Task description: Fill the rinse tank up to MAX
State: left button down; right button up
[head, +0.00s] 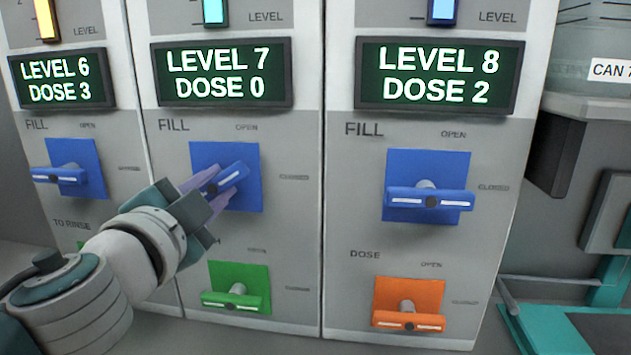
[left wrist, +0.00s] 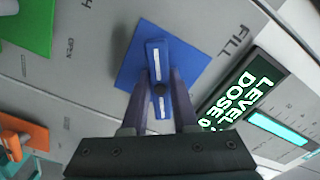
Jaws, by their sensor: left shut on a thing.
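My left gripper (head: 215,190) is shut on the blue FILL handle (head: 211,185) of the middle panel, above a blue plate. The handle slants up to the right, between the OPEN and CLOSED marks. The left wrist view shows the two fingers (left wrist: 160,98) on either side of the handle (left wrist: 159,62). The middle display (head: 222,73) reads LEVEL 7, DOSE 0, with a cyan level bar (head: 214,10) above it. The bar's upper end and any MAX mark are out of the head view. No tank name shows on this panel. My right gripper is not in view.
The left panel's display (head: 60,79) reads LEVEL 6, DOSE 3; the right one (head: 437,76) reads LEVEL 8, DOSE 2. Their blue FILL handles, left (head: 60,175) and right (head: 430,198), lie level. A green handle (head: 232,300) and orange DOSE handle (head: 407,320) sit below.

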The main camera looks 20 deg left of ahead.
pick_arm(q)
jog(key=m, duration=0.6)
jog(key=shift+r, duration=0.1)
dwell(0.4)
jog(key=c, duration=0.7)
grip_release()
jog(key=b+v, duration=0.1)
jog(key=v, duration=0.9)
